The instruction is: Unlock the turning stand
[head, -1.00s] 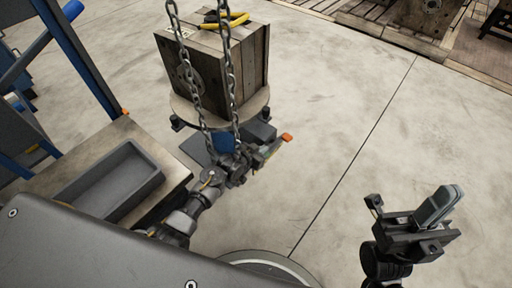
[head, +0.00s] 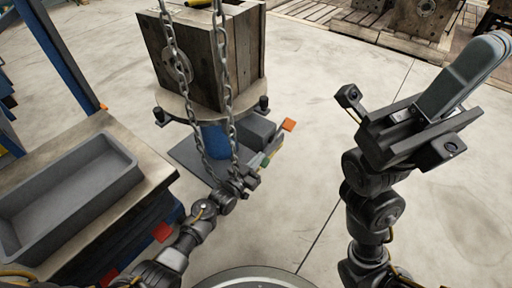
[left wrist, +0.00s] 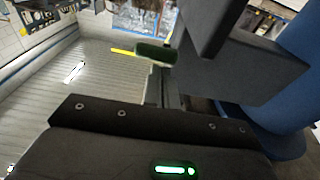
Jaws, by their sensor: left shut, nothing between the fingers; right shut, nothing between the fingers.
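The turning stand has a round top plate (head: 188,109) on a blue column (head: 214,140). It carries a wooden-sided block (head: 215,55). A dark grey box (head: 257,130) sits at the column's right side, with an orange-tipped part (head: 288,124) sticking out. My left gripper (head: 266,160) is shut and empty, low beside the box. Contact with the orange part cannot be told. In the left wrist view the grey box (left wrist: 245,70) and blue column (left wrist: 300,60) are close on the right. My right gripper (head: 465,75) is shut and empty, raised over the floor at right.
Two chains (head: 170,40) hang before the stand and my left forearm. A grey tray (head: 70,190) lies on a bench at left, with a blue post (head: 65,55) behind. Pallets (head: 385,25) stand at the back. The floor between stand and right arm is clear.

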